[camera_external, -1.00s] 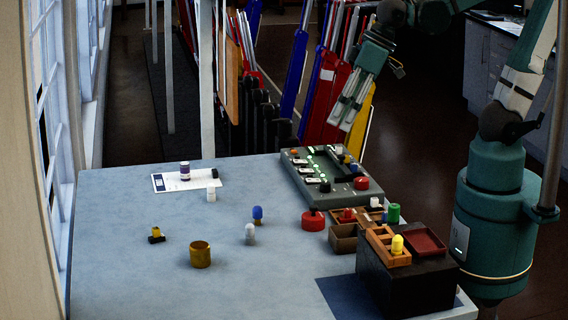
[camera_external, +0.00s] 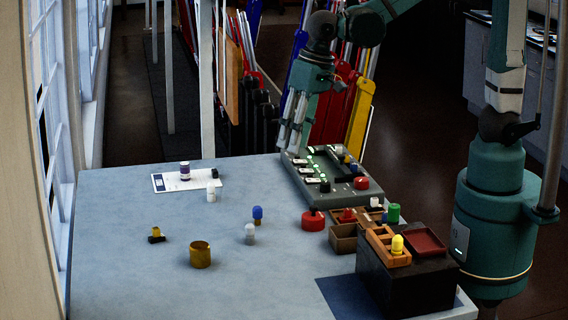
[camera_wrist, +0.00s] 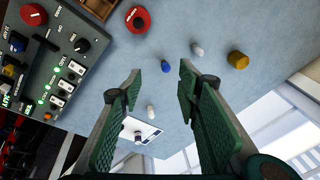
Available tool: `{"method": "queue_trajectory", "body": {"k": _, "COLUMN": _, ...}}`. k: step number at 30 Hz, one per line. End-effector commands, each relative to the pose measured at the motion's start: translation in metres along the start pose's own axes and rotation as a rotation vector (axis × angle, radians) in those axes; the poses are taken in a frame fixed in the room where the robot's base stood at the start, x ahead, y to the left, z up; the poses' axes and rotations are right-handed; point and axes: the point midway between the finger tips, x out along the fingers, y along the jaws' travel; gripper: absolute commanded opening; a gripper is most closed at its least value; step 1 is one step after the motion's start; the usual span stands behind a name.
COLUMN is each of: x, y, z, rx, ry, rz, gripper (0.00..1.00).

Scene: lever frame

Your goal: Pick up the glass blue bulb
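The blue bulb (camera_external: 257,213) stands on the blue-grey table near its middle, just behind a whitish bulb (camera_external: 250,234). In the wrist view the blue bulb (camera_wrist: 165,66) lies beyond my fingertips, between their lines, with the whitish bulb (camera_wrist: 197,49) to its right. My gripper (camera_external: 292,137) is high over the far edge of the table, behind the control panel and well away from the blue bulb. Its two fingers are spread wide and empty in the wrist view (camera_wrist: 160,80).
The control panel (camera_external: 310,184) with knobs stands at the back right. A red round part (camera_external: 313,221), small trays and a dark box (camera_external: 405,282) with a yellow bulb (camera_external: 397,245) are at right. A brass cup (camera_external: 200,255) stands front left.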

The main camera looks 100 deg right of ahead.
Motion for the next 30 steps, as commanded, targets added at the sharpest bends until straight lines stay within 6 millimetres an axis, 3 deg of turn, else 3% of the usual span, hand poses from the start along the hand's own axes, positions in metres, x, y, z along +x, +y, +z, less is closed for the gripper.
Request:
{"method": "queue_trajectory", "body": {"k": 12, "x": 0.055, "y": -0.019, "z": -0.032, "rx": 0.200, "ry": -0.058, "rz": 0.074, "gripper": 0.34}}
{"method": "queue_trajectory", "body": {"k": 30, "x": 0.138, "y": -0.033, "z": -0.062, "rx": 0.456, "ry": -0.114, "rz": 0.184, "gripper": 0.34}}
